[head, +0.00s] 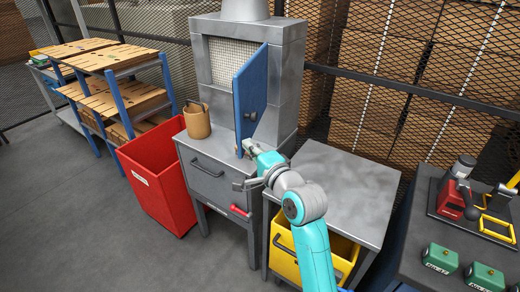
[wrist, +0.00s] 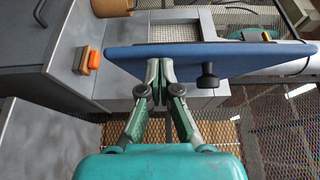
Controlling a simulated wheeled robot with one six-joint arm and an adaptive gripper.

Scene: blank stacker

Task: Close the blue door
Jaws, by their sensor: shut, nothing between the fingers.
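The blue door (head: 252,92) stands open on the grey cabinet with the hood, swung out from a pale mesh-backed opening (head: 222,58). Its near edge sticks out toward the front, and a dark knob (head: 249,117) sits low on its face. My gripper (head: 243,149) is at the door's lower part. In the wrist view the blue door (wrist: 230,58) spans the upper middle, with its black knob (wrist: 207,76) right of my gripper (wrist: 160,66). The fingers are together with nothing between them. Their tips are at the door's face; I cannot tell whether they touch it.
A brown cup (head: 197,121) stands on the cabinet's ledge left of the door. A red bin (head: 157,180) is at left. A grey table (head: 335,190) with a yellow bin (head: 285,262) is at right.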

